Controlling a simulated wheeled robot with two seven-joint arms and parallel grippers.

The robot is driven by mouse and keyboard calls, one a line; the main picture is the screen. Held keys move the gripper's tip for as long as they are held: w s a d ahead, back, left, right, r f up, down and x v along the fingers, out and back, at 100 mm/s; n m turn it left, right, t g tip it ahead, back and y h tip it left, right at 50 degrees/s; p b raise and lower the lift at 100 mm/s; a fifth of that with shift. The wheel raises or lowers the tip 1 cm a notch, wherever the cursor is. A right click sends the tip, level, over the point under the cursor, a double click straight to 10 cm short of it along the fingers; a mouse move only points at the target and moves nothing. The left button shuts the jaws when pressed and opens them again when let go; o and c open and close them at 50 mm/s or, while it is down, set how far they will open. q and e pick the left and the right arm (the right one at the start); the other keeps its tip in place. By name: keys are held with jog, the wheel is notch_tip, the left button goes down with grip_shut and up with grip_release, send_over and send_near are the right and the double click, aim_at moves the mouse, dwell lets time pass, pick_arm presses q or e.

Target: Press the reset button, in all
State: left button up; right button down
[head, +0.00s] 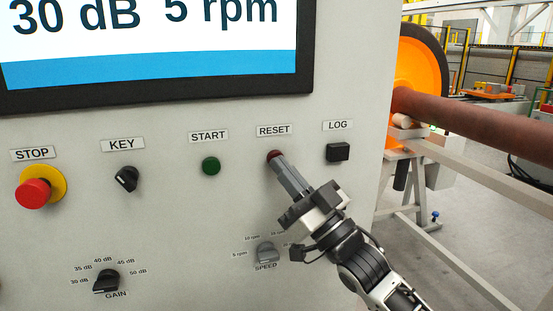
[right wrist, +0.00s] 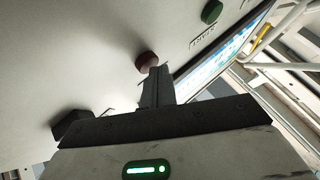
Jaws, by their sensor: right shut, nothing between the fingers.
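The reset button (head: 273,155) is a small dark red knob under the RESET label (head: 274,131) on the grey panel. In the head view it is partly covered by the fingertips of my right gripper (head: 281,163). The right gripper is shut and empty, its closed fingers pointing at the button. In the right wrist view the red button (right wrist: 146,59) shows just beyond the fingertips (right wrist: 158,70). Fingertips and button look touching or very close; I cannot tell which. My left gripper is not in view.
The green START button (head: 211,166) is left of the reset button and the black LOG button (head: 338,152) right. The SPEED knob (head: 266,251) sits below, close to my right gripper. The KEY switch (head: 126,179) and red STOP button (head: 34,194) are farther left. A screen (head: 150,50) is above.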

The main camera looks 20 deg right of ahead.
jog(key=shift+s, duration=0.65)
jog(key=shift+s, duration=0.1)
jog(key=s+p, duration=0.1)
jog(key=s, duration=0.3)
jog(key=shift+s+d+p, duration=0.1)
jog(key=shift+s+p, duration=0.25)
jog(key=shift+s, duration=0.05)
